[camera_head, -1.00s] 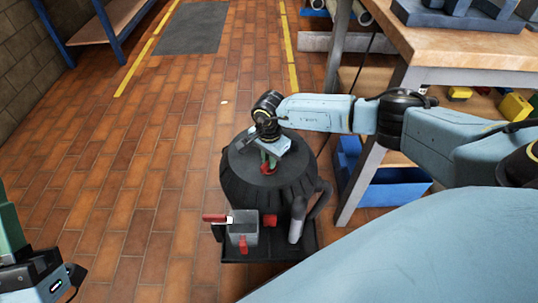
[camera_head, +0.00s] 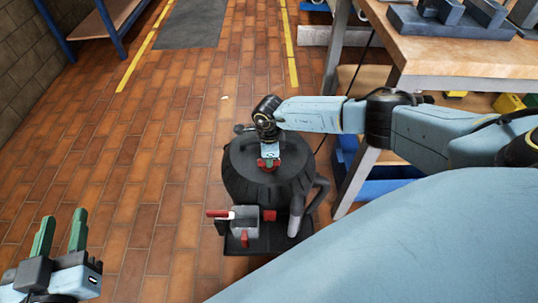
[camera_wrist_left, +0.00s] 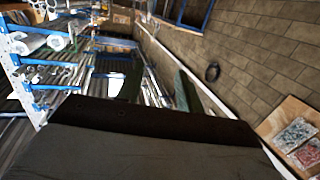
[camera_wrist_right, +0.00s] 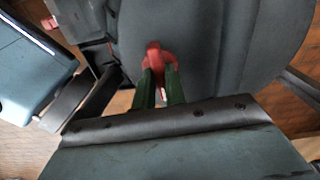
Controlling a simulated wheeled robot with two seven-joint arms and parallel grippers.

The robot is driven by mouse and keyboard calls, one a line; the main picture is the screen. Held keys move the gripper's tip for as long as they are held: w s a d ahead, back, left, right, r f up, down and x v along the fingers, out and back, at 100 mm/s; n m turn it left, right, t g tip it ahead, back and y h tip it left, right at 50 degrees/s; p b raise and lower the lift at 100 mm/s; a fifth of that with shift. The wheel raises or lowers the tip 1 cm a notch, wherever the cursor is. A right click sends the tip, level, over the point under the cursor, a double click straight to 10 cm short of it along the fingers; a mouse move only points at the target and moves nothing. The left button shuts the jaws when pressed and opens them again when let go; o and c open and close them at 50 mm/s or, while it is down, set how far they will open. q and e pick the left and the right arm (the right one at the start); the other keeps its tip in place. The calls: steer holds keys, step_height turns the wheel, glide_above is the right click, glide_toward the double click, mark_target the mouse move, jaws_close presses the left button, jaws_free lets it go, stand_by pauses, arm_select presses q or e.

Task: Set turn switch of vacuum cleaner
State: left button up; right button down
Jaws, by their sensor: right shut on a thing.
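The vacuum cleaner (camera_head: 240,180) is a dark, round, ribbed drum standing on the tiled floor. A red turn switch (camera_head: 268,164) sits on its lid. My right gripper (camera_head: 268,160) reaches down onto the lid from above. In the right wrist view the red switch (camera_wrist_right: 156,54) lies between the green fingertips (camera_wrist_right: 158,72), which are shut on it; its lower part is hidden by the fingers. My left gripper (camera_head: 61,225) is raised at the lower left, its two green fingers apart and empty.
A grey box with a red handle (camera_head: 217,213) and a hose pipe (camera_head: 297,212) are at the drum's near side. A workbench (camera_head: 460,50) with a blue bin (camera_head: 385,188) below stands to the right.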

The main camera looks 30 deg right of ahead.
arm_select(q)
steer(key=shift+s+a+f+g+y, duration=0.15)
steer(key=shift+f+g, duration=0.1)
steer(key=shift+f, duration=0.2)
steer(key=shift+a+f+g+y, duration=0.15)
steer(key=shift+f+g, duration=0.1)
steer(key=shift+f, duration=0.15)
arm_select(e)
steer(key=shift+m, duration=0.4)
arm_select(q)
steer(key=shift+d, duration=0.1)
arm_select(e)
steer(key=c, duration=1.4)
jaws_free()
steer(key=shift+c, duration=0.2)
